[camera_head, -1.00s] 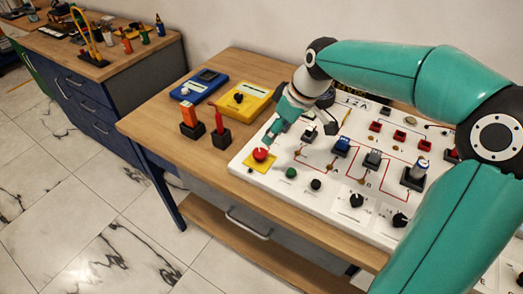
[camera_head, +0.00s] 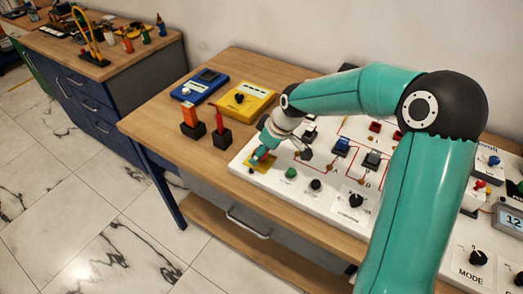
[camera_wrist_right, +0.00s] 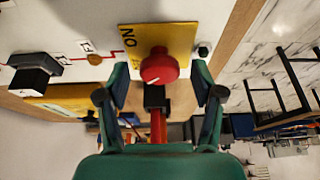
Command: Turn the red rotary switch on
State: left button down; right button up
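The red rotary switch (camera_wrist_right: 159,67) sits on a yellow plate (camera_wrist_right: 182,38) marked "ON" in the right wrist view. A pale pointer line shows on its face. My right gripper (camera_wrist_right: 160,78) is open, with one finger on each side of the switch and gaps between. I cannot tell whether its fingertips are level with the switch. My left gripper is not in view.
The white panel (camera_head: 237,164) carries a green button (camera_head: 291,173), black knobs (camera_head: 355,200) and several small switches. A red-handled tool (camera_head: 219,120) and an orange one (camera_head: 188,113) stand in black holders beside it. Blue (camera_head: 200,86) and yellow (camera_head: 248,97) meters lie behind.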

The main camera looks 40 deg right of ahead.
jog(key=c, duration=1)
jog(key=shift+a, duration=0.1)
jog(key=shift+c, duration=0.2)
